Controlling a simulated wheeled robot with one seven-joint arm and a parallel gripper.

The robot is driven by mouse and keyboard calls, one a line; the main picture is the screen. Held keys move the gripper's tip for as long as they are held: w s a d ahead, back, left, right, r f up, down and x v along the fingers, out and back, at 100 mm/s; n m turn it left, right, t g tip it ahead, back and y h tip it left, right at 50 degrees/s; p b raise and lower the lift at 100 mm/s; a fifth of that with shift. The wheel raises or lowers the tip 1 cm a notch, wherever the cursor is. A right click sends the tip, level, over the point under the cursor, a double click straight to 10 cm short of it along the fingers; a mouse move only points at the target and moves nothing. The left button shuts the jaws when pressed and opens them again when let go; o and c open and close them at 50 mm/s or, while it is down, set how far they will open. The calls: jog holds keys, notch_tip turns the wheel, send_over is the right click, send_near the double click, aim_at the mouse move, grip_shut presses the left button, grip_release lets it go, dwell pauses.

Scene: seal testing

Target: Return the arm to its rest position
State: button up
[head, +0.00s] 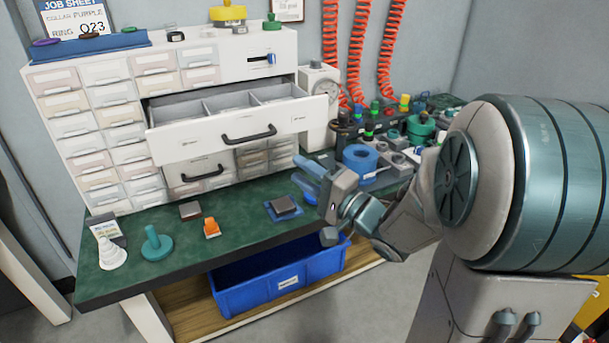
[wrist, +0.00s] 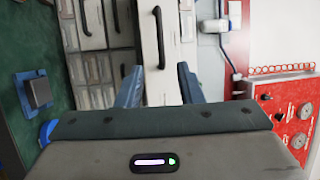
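My gripper (head: 312,177) is above the right part of the green bench, in front of the drawer cabinet (head: 100,128). In the wrist view its two blue fingers (wrist: 158,85) stand apart with nothing between them. My arm reaches in from the right in the head view. A wide drawer (head: 240,120) of the cabinet is pulled open, and its divided inside looks empty. The drawer front with its black handle also shows in the wrist view (wrist: 160,45), beyond the fingers. My gripper is apart from the handle.
The green bench top (head: 150,275) holds an orange piece (head: 211,227), a teal knobbed part (head: 156,243), a white stepped cone (head: 112,256) and a dark block on a blue base (head: 284,206). A blue bin (head: 275,283) sits below. Fittings and a blue ring (head: 360,158) crowd the right side.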

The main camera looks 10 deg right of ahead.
jog(key=d+r+n+g+h+p, duration=0.35)
jog(key=d+r+h+p, duration=0.5)
jog(key=h+p, duration=0.55)
jog(key=s+a+r+n+g+p, duration=0.1)
jog(key=s+r+n+g+p, duration=0.1)
jog(key=s, duration=0.4)
jog(key=s+a+r+n+g+y+p, duration=0.1)
jog(key=s+r+g+p, duration=0.2)
jog(key=s+p, duration=0.3)
jog(key=s+a+r+n+g+p, duration=0.2)
jog(key=s+g+p, duration=0.1)
jog(key=s, duration=0.3)
jog(key=shift+r+n+g+p, duration=0.35)
jog(key=shift+g+p, duration=0.05)
jog(key=shift+g, duration=0.25)
jog(key=shift+o, duration=0.4)
jog(key=shift+s, duration=0.1)
